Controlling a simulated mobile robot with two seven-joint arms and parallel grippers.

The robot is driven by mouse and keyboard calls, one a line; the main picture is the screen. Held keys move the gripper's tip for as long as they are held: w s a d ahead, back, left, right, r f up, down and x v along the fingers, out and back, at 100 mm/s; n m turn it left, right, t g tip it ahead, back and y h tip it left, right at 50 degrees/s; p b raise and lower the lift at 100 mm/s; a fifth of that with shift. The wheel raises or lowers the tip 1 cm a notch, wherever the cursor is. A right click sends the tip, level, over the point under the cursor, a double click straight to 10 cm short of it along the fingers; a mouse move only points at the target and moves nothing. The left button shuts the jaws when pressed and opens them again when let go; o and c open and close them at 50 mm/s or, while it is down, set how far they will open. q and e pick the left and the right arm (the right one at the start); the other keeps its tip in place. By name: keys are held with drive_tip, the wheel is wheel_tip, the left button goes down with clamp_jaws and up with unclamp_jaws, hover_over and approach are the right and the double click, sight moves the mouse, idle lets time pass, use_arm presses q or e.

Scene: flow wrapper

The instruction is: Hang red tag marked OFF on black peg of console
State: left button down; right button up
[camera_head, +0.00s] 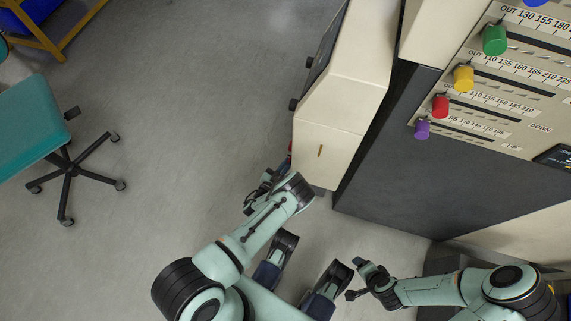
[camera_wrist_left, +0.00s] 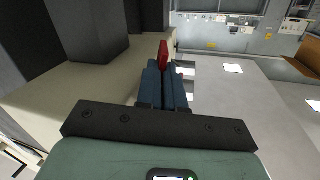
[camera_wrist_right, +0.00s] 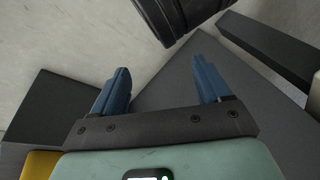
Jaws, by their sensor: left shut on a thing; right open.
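The red tag (camera_wrist_left: 164,55) shows edge-on at the tips of my left gripper (camera_wrist_left: 165,72), which is shut on it. Its OFF marking cannot be read. In the head view only a sliver of red (camera_head: 290,147) shows, at the console's lower left edge beside my left gripper (camera_head: 280,170). The cream console (camera_head: 332,155) has two black knob-like pegs (camera_head: 294,104) on its left side. My right gripper (camera_wrist_right: 163,80) is open and empty.
A large grey cabinet (camera_head: 390,150) with coloured knobs and scales stands right of the console. A teal chair (camera_head: 35,125) on a wheeled base is at the left. The floor (camera_head: 200,90) between chair and console is clear.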

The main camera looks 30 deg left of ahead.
use_arm(q)
drive_tip(key=c, duration=1.2)
unclamp_jaws()
drive_tip(key=shift+s, duration=0.1)
drive_tip(key=shift+s+a+r+p, duration=0.1)
drive_tip(key=shift+s+r+p, duration=0.1)
drive_tip(key=shift+s+p, duration=2.4)
drive_tip(key=shift+s+r+p, duration=0.15)
drive_tip(key=shift+s+p, duration=1.05)
drive_tip(key=shift+s, duration=2.75)
use_arm(e)
drive_tip(key=s+a+r+g+y, duration=0.1)
drive_tip(key=s+a+r+g, duration=0.2)
drive_tip(key=s+r, duration=0.5)
drive_tip(key=shift+s+a+r+n, duration=0.2)
drive_tip(key=shift+s+a+n, duration=0.1)
drive_tip(key=shift+s+a, duration=0.55)
drive_tip(key=shift+d, duration=0.1)
